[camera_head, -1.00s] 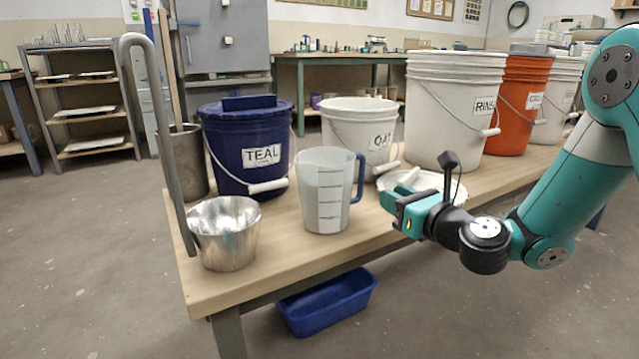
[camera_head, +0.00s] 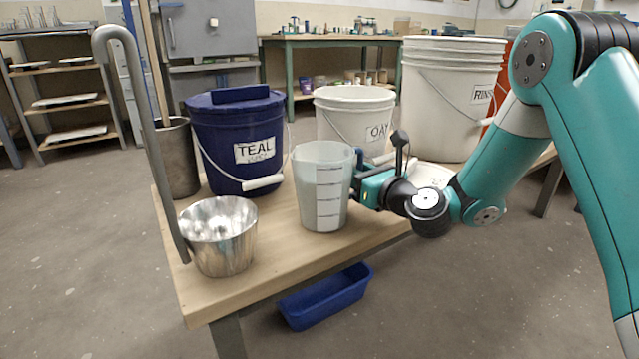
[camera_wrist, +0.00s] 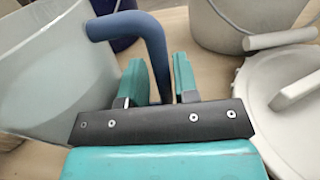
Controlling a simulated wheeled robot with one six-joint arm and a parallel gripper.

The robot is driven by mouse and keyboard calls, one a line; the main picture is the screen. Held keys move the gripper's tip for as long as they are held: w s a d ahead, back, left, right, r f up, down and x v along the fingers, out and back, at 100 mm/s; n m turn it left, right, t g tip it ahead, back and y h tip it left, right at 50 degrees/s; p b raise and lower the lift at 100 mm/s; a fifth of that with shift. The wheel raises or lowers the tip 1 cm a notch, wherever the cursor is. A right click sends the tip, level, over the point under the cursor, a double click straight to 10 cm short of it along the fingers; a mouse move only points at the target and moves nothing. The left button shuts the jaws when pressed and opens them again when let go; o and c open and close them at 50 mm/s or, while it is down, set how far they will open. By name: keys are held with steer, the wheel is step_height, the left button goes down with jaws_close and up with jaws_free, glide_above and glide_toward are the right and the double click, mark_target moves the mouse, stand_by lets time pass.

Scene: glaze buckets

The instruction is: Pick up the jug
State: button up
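The jug (camera_head: 322,188) is a translucent measuring jug with dark level marks, standing upright on the wooden bench near its front edge. Its blue handle (camera_wrist: 150,48) is on the right side and shows in the wrist view. My gripper (camera_head: 361,182) is at the jug's right side, at the handle. In the wrist view my gripper (camera_wrist: 160,80) is open, with the lower part of the handle between its two teal fingers. A gap shows to the right finger. The handle is mostly hidden behind my gripper in the head view.
A steel pail (camera_head: 218,238) with a tall hooked grey bar stands to the left. The TEAL bucket (camera_head: 238,140), OAT bucket (camera_head: 350,115) and RINSE bucket (camera_head: 450,100) stand behind. A white lid (camera_wrist: 290,115) lies close right of my gripper.

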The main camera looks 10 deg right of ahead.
steer(key=shift+d, duration=0.15)
jaws_close()
steer(key=shift+f, duration=0.15)
stand_by(0.9)
